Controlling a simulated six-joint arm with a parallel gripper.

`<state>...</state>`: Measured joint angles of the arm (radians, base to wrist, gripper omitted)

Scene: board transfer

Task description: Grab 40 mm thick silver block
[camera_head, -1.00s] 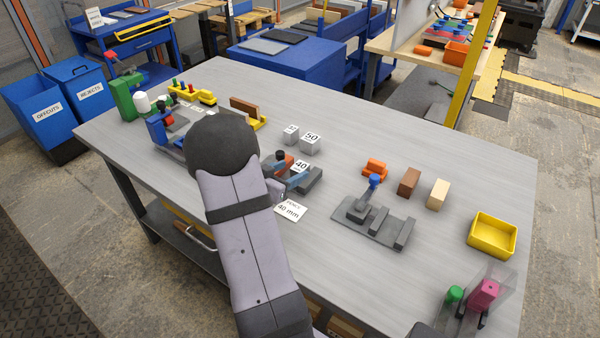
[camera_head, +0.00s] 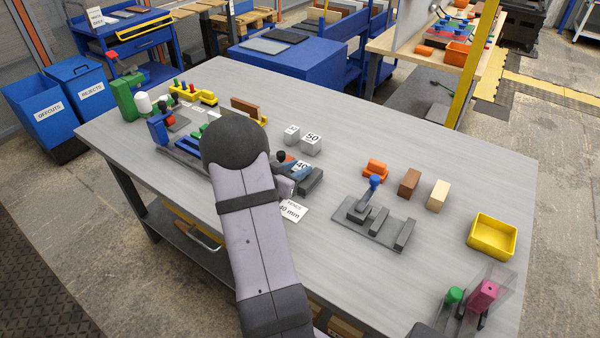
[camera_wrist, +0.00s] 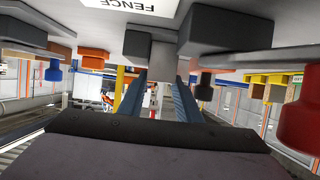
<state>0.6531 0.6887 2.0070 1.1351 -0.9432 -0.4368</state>
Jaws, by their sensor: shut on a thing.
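The silver block marked 40 (camera_head: 302,165) stands in the middle of the table at a dark grey fixture (camera_head: 312,182), its lower part hidden by my gripper. My gripper (camera_head: 296,172) is low over the table with its blue fingers at this block, shut on it. In the wrist view the blue fingers (camera_wrist: 161,85) show on both sides of a light grey face (camera_wrist: 160,62), with dark grey fixture blocks (camera_wrist: 225,32) beside it. Two other silver blocks, one marked 50 (camera_head: 311,145) and a smaller one (camera_head: 291,134), stand behind, apart from my gripper.
A white card reading FENCE 40 mm (camera_head: 291,211) lies in front of the fixture. A grey clamp fixture (camera_head: 370,222), a brown block (camera_head: 409,182), a pale block (camera_head: 438,194) and a yellow bin (camera_head: 492,236) stand to the right. Bare table lies between them.

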